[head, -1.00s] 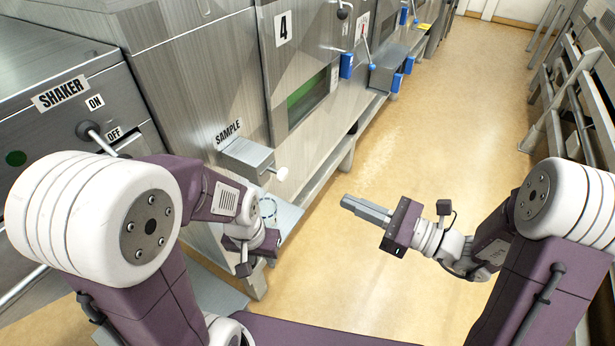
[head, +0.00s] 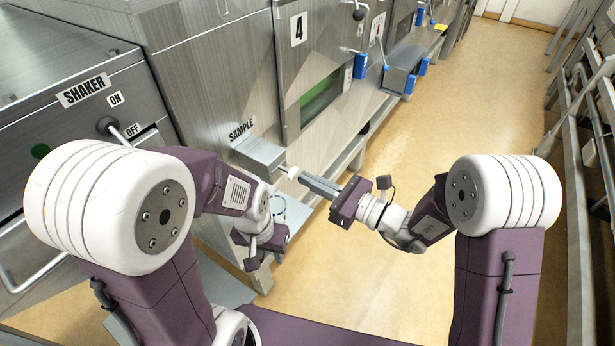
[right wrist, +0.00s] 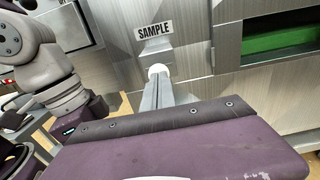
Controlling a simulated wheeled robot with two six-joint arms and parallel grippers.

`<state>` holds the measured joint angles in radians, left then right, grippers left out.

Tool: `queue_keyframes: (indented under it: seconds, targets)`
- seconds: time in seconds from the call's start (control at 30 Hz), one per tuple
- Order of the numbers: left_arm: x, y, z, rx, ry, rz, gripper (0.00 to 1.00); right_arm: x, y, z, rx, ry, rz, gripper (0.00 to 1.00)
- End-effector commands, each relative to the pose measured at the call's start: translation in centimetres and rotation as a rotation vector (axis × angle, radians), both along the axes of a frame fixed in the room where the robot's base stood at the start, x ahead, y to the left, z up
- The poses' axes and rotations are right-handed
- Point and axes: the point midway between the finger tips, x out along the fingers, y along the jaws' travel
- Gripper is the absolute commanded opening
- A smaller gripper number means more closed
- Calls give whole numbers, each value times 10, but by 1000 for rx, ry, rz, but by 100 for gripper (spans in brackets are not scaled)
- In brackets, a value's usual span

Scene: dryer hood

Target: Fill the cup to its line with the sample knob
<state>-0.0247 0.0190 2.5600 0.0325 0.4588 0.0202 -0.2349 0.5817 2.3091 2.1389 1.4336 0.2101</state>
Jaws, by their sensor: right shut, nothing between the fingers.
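The white sample knob (head: 293,172) sticks out from the steel sample box (head: 262,153) under the SAMPLE label. My right gripper (head: 306,181) is shut and empty, its fingertips at the knob; I cannot tell if they touch. In the right wrist view the knob (right wrist: 157,70) shows just beyond the tips of the shut fingers (right wrist: 160,88). A clear cup (head: 278,207) shows faintly below the sample box, just beyond my left gripper (head: 265,236). The left fingers are mostly hidden, so their hold on the cup is unclear. The cup's line and contents are too small to read.
The shaker cabinet (head: 75,125) with its ON/OFF lever (head: 112,128) stands at the left. Open floor (head: 440,110) lies to the right, bounded by grey railings (head: 585,150).

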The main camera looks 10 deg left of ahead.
Motion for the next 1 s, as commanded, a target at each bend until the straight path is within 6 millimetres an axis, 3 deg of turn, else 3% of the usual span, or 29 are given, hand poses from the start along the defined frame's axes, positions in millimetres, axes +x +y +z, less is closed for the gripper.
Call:
queue_keyframes:
  seconds: [0.5, 0.77, 1.0]
  targets:
    - [0, 0, 0, 0, 0, 0, 36, 4, 11, -1, 0, 0, 0, 0]
    - [0, 0, -6, 0, 0, 0, 36, 14, 39, -1, 2, -1, 1, 0]
    - [0, 0, -5, 0, 0, 0, 36, 14, 39, 1, 2, -1, 0, 0]
